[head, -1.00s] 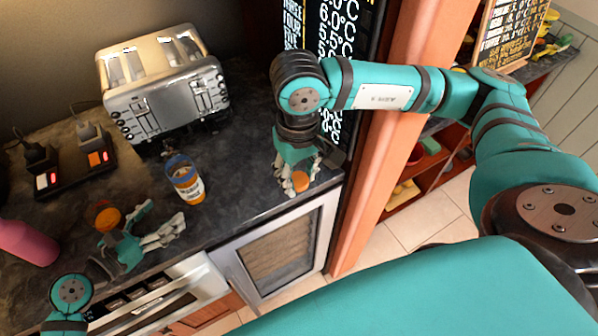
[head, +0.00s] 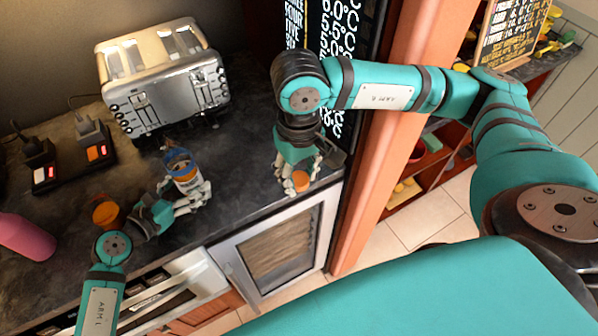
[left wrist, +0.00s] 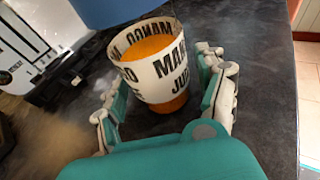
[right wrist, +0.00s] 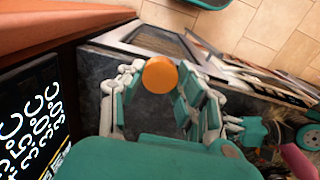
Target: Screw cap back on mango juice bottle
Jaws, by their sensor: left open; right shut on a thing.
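The mango juice bottle (head: 187,178) stands upright on the dark counter. It has a white printed label, orange contents and a blue upper part (left wrist: 112,10), with no cap on it. My left gripper (head: 187,188) is open, with its fingers on either side of the bottle; contact is unclear. The left wrist view shows the label (left wrist: 160,75) between those fingers. My right gripper (right wrist: 158,92) is shut on the orange cap (right wrist: 160,74) and holds it at the fingertips, to the right of the bottle. The cap also shows in the head view (head: 301,181).
A chrome toaster (head: 165,85) stands behind the bottle. A power strip (head: 70,160) lies at the left, with a pink bottle (head: 25,237) and an orange round object (head: 106,212) nearer. An orange-brown post (head: 395,110) rises right of the counter.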

